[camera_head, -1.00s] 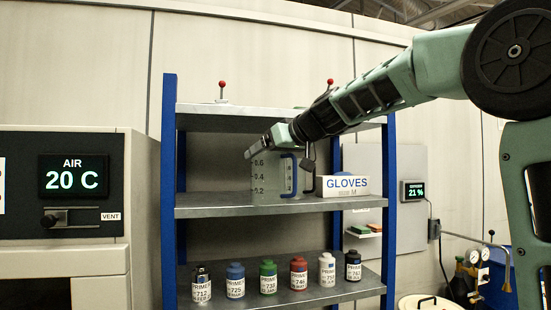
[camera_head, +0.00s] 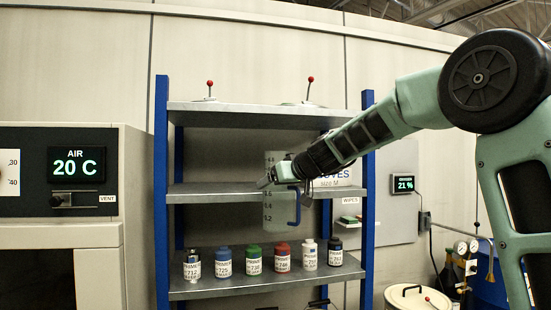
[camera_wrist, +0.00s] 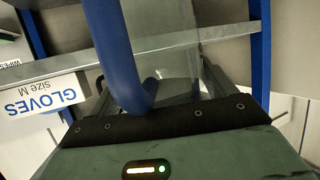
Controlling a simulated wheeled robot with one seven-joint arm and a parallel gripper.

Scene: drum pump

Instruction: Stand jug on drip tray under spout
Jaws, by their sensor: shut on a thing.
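The clear jug (camera_head: 279,212) with printed scale marks and a blue handle hangs roughly upright in front of the shelf rack in the head view. My gripper (camera_head: 281,173) is at the upper part of the jug, shut on it at the handle side. In the wrist view the blue handle (camera_wrist: 117,60) runs down to my gripper, with the clear jug wall (camera_wrist: 150,40) beside it. I cannot make out the drip tray or the spout in either view.
The rack's middle shelf (camera_head: 210,192) lies behind the jug, with a gloves box (camera_head: 340,173) on it. Several primer bottles (camera_head: 252,262) stand on the lower shelf. A blue drum (camera_head: 487,290), gauges (camera_head: 467,247) and a cream lidded bin (camera_head: 405,298) are at lower right.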

